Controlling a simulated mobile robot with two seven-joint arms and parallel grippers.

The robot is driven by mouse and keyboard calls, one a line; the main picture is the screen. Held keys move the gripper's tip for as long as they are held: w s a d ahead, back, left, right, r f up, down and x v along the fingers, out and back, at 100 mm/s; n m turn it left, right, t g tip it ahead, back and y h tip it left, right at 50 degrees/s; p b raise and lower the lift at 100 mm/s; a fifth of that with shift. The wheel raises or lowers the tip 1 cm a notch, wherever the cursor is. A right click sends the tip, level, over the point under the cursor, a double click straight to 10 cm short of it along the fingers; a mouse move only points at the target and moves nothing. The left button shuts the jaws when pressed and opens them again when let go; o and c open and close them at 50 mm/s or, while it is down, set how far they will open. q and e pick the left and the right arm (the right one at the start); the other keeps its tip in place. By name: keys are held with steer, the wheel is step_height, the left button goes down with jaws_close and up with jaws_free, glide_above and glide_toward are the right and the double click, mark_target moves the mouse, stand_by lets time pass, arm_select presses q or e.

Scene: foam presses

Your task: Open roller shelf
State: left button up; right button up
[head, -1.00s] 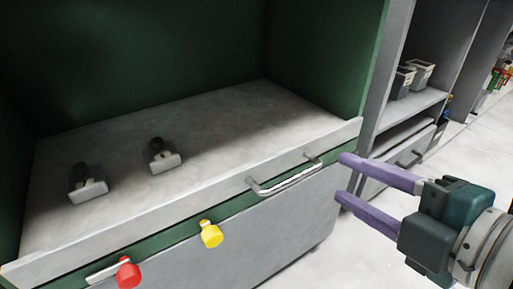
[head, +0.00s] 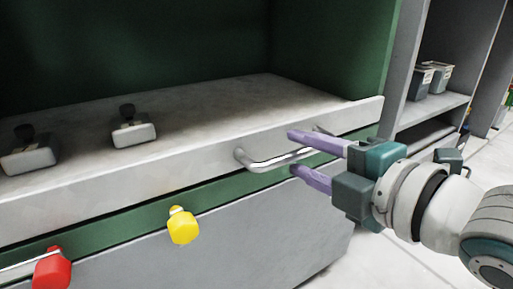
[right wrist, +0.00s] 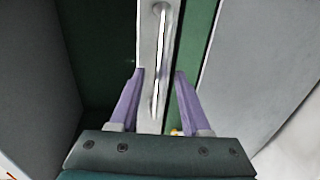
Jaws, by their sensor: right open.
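The roller shelf (head: 190,125) is a pale grey slab in a dark green press, with a metal bar handle (head: 262,163) on its front edge. The handle also shows in the right wrist view (right wrist: 161,60), running up the picture between the finger lines. My right gripper (head: 291,153) is open and empty, its two purple fingers at the handle's right part, one above and one below it. In the right wrist view the fingers (right wrist: 158,72) stand on either side of the handle's line. I cannot tell whether they touch it. My left gripper is not in view.
A yellow knob (head: 182,226) and a red knob (head: 52,269) stick out below the shelf front. Two small clamp-like fittings (head: 134,133) sit on the shelf. A grey shelf unit with bins (head: 428,78) stands at the right. Pale floor (head: 385,265) is free at the lower right.

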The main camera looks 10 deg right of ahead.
steer(key=shift+w+a+f, duration=0.15)
steer(key=shift+w+a, duration=0.1)
steer(key=shift+w, duration=0.4)
jaws_close()
stand_by(1.0)
